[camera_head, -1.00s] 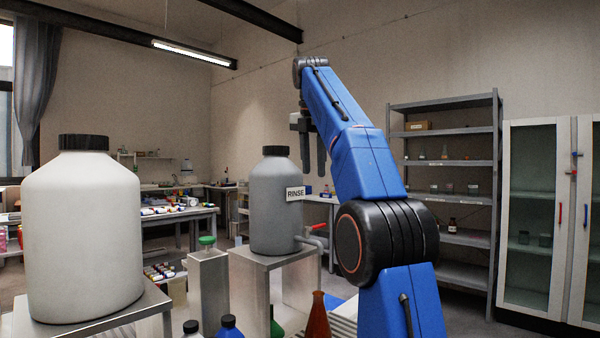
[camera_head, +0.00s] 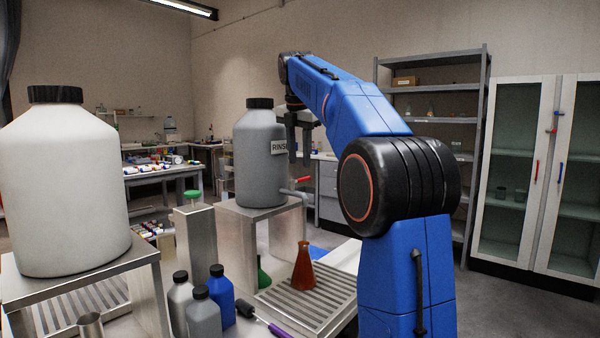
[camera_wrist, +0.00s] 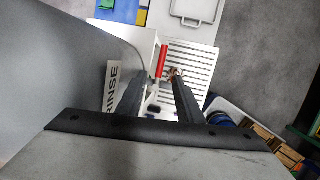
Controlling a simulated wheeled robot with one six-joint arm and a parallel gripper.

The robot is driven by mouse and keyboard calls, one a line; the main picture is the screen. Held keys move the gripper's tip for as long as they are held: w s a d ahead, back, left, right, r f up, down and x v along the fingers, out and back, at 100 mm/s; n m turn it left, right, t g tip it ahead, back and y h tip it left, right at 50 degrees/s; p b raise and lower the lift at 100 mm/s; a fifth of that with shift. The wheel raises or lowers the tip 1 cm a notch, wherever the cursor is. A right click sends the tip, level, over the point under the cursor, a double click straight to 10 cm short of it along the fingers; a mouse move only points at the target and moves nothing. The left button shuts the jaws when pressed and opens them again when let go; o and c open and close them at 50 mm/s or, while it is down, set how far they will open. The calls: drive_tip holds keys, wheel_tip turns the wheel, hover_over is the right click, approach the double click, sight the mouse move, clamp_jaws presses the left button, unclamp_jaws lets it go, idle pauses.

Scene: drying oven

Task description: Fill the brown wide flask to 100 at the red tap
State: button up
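The brown wide flask (camera_head: 303,272) stands upright on a slatted drain tray, below the spout of the grey RINSE jug (camera_head: 258,160). Its fill level and markings cannot be read. The red tap lever (camera_head: 303,180) sticks out at the jug's lower right; it also shows in the wrist view (camera_wrist: 161,61). My gripper (camera_head: 299,158) points down beside the jug, a little above the tap. Its fingers (camera_wrist: 158,100) are apart with nothing held. In the wrist view the red lever lies beyond the fingertips, and a small brownish shape, perhaps the flask's mouth, shows beside it.
The jug sits on a metal stand (camera_head: 236,225). A white jug (camera_head: 62,185) on another stand is at left. Capped bottles (camera_head: 220,295), a green flask (camera_head: 263,272) and a purple-handled tool (camera_head: 278,330) are near the slatted tray (camera_head: 325,298).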

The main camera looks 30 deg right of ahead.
sight(300, 179)
drive_tip(key=shift+x, duration=2.7)
clamp_jaws()
drive_tip(key=shift+s+m+g+h, duration=0.15)
drive_tip(key=shift+s+m+g, duration=0.1)
drive_tip(key=shift+m, duration=0.6)
drive_tip(key=shift+s+m+g+h, duration=0.15)
drive_tip(key=shift+s+m, duration=0.1)
drive_tip(key=shift+m, duration=0.6)
drive_tip(key=shift+s+m, duration=0.1)
drive_tip(key=shift+m, duration=0.3)
idle(2.8)
